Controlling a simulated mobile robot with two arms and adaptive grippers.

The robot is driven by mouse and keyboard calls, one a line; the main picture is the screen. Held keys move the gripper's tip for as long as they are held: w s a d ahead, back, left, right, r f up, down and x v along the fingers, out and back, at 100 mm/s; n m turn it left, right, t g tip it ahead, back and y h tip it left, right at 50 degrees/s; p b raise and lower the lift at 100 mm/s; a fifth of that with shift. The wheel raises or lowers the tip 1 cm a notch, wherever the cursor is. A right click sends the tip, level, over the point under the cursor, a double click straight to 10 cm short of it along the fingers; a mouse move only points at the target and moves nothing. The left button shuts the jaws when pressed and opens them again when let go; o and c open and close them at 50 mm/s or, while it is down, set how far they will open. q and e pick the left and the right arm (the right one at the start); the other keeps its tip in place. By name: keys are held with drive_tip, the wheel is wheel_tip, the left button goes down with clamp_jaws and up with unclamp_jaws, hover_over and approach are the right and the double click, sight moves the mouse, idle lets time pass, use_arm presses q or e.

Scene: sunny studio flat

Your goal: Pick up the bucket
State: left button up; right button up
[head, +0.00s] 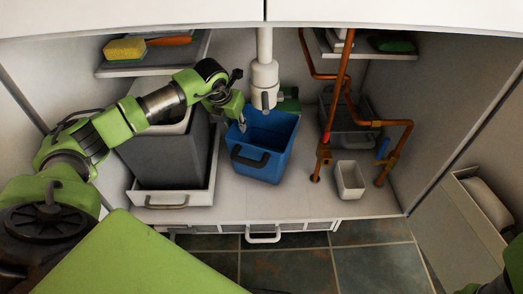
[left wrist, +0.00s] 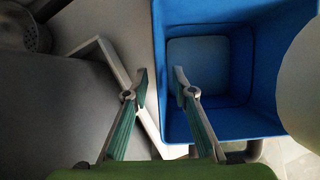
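The blue bucket (head: 262,163) stands upright on the cabinet floor below the white drain pipe, with a dark handle on its front. My left gripper (head: 243,123) is at the bucket's upper left rim in the head view. In the left wrist view the two fingertips (left wrist: 160,81) are apart, one on each side of the bucket's left wall as seen there. The bucket (left wrist: 240,125) shows its open inside. I cannot tell whether either finger touches the wall. My right gripper is not in view; only green parts of that arm show at the lower right corner.
A grey bin (head: 165,160) in a white pull-out tray (head: 143,198) stands close left of the bucket. The white drain pipe (head: 264,75) hangs over it. Copper pipes (head: 343,85), a small white container (head: 350,180) and a grey box (head: 345,128) are to the right.

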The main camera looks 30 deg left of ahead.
use_arm(q)
drive_tip(key=shift+f, duration=0.3)
idle(0.5)
clamp_jaws()
drive_tip(key=shift+a+r, duration=0.1)
